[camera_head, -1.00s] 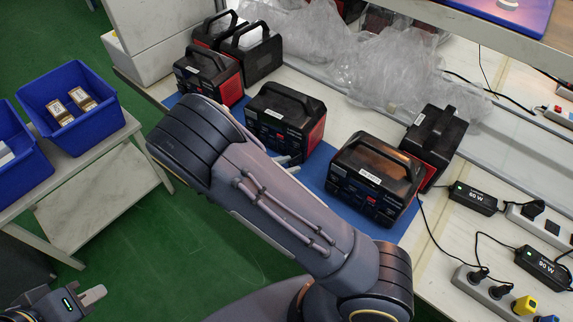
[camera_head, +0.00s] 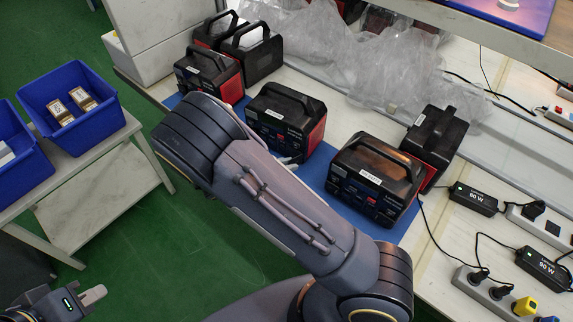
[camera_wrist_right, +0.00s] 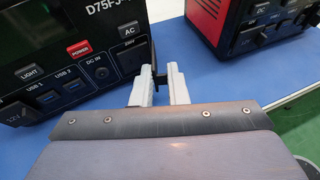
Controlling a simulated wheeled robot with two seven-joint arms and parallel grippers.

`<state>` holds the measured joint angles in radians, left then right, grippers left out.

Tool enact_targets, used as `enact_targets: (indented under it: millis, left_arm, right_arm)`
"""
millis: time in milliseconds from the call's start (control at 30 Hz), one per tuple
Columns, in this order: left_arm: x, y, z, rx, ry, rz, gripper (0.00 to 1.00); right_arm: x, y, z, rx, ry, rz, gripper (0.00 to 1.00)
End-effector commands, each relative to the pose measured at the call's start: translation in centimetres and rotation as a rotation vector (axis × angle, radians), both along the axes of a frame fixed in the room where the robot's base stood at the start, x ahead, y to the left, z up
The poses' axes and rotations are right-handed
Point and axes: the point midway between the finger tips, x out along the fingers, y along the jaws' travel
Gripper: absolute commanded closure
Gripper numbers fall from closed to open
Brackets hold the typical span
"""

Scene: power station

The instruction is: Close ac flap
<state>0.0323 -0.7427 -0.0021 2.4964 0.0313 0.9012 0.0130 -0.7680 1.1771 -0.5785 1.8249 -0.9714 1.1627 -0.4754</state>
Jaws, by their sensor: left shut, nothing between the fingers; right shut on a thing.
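The power station (camera_head: 286,122) with the AC socket stands on the blue mat, partly behind my right arm. In the right wrist view its black front (camera_wrist_right: 70,60) shows an AC label, a red POWER button and USB ports. My right gripper (camera_wrist_right: 158,88) is at the front's lower right corner, its pale fingers shut on a small dark piece (camera_wrist_right: 156,76) that looks like the AC flap. The flap's hinge and exact angle are hidden. In the head view only a bit of the right fingers (camera_head: 289,160) shows. My left gripper (camera_head: 94,295) is shut and empty at the lower left.
Another power station (camera_head: 374,180) stands close on the right, others behind and at the left. Plastic wrap (camera_head: 385,65) lies at the back. Chargers (camera_head: 473,198) and power strips (camera_head: 482,288) are at the right. A blue bin (camera_head: 98,128) stands on a side table.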

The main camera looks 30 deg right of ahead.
Motion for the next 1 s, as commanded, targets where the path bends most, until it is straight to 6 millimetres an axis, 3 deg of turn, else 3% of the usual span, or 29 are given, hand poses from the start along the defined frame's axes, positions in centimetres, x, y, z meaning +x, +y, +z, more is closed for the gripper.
enact_targets:
  millis: [700, 1000]
  left_arm:
    - [0.0, 0.0, -1.1, 0.000, 0.000, 0.000, 1.00]
    - [0.0, 0.0, -1.5, 0.000, 0.000, 0.000, 1.00]
  right_arm:
    - [2.7, 0.0, -0.3, 0.001, 0.003, -0.490, 1.00]
    - [3.3, -0.1, -0.2, 0.001, 0.005, -0.600, 1.00]
